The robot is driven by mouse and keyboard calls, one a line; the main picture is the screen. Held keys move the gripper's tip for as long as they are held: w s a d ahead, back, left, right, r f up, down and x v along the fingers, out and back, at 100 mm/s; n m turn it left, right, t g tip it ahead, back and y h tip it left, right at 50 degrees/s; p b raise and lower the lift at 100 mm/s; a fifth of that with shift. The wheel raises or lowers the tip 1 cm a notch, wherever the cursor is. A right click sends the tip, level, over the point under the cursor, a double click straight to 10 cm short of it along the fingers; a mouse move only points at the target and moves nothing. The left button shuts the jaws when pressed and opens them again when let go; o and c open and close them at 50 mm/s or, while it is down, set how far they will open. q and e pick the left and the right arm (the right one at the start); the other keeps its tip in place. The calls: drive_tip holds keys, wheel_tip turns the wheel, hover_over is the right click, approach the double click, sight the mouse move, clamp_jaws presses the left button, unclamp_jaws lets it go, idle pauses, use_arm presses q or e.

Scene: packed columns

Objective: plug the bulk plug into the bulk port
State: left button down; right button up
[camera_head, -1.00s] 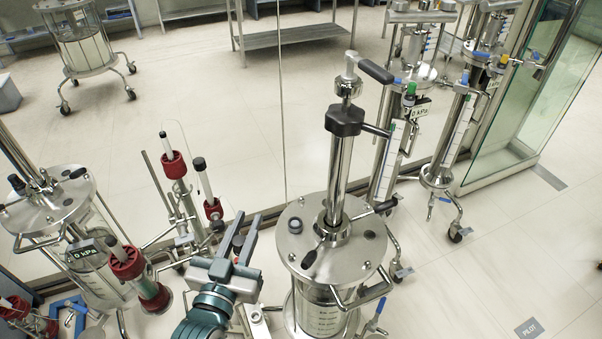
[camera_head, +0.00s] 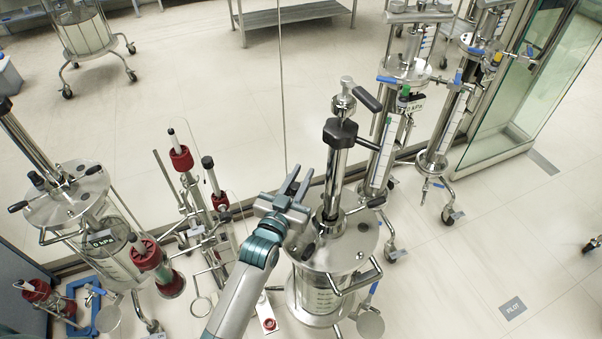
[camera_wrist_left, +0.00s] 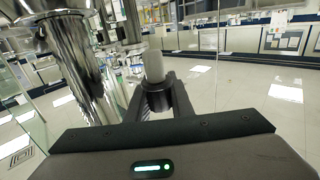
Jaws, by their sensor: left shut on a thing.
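My left gripper (camera_head: 294,187) is just left of the tall steel shaft of the central column (camera_head: 335,175), above the left edge of its round steel lid (camera_head: 355,250). In the left wrist view its fingers (camera_wrist_left: 163,97) are shut on a pale upright cylinder with a dark collar (camera_wrist_left: 154,66), which looks like the bulk plug. The plug does not show clearly in the head view. The lid has a dark round fitting (camera_head: 363,228) on its right; I cannot tell whether this is the bulk port. The gripper may hide part of the lid. My right gripper is not in view.
The steel shaft (camera_wrist_left: 82,65) stands close on the left in the wrist view. Slim columns with red collars (camera_head: 181,158) stand to the left, and another lidded column (camera_head: 70,200) farther left. More columns (camera_head: 382,150) and a glass enclosure (camera_head: 530,85) are at right.

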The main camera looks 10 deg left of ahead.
use_arm(q)
drive_tip(key=shift+r, duration=0.1)
drive_tip(key=shift+f+b, duration=1.7)
drive_tip(key=shift+f, duration=1.25)
drive_tip(key=shift+p, duration=0.5)
drive_tip(key=shift+s+f+b, duration=0.1)
drive_tip(key=shift+f+b, duration=1)
drive_tip(key=shift+f, duration=0.65)
idle(0.6)
drive_tip(key=c, duration=1.5)
unclamp_jaws()
drive_tip(key=shift+s, duration=0.1)
